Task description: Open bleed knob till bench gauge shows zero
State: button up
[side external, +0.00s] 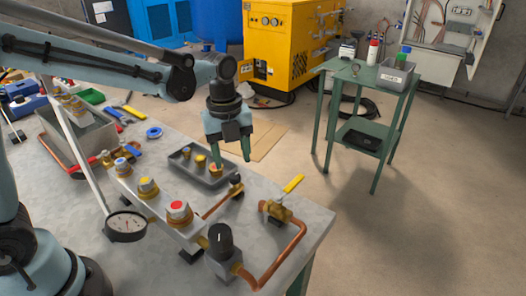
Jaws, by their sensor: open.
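The bench gauge (126,226) has a white round dial in a dark rim and stands at the bench's front left; its needle reading is too small to tell. A black knob (220,238) stands upright on a grey block in the copper pipe line. A red knob (178,210) with a pale top sits on the manifold, with yellow-topped (148,186) and blue-topped (121,165) fittings behind it. I cannot tell which is the bleed knob. My gripper (232,163) points down with green fingers apart, at the right end of a grey tray, behind the knobs.
The grey tray (188,173) holds brass fittings. A brass valve with a yellow lever (293,183) and copper pipe (290,255) fill the bench's right end. Tools lie at the back left. A green side table (368,132) and yellow machine (290,45) stand beyond.

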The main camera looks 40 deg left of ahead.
aim_at(234, 175)
jog(key=shift+w+f, duration=0.1)
jog(key=shift+f, duration=2.3)
grip_shut()
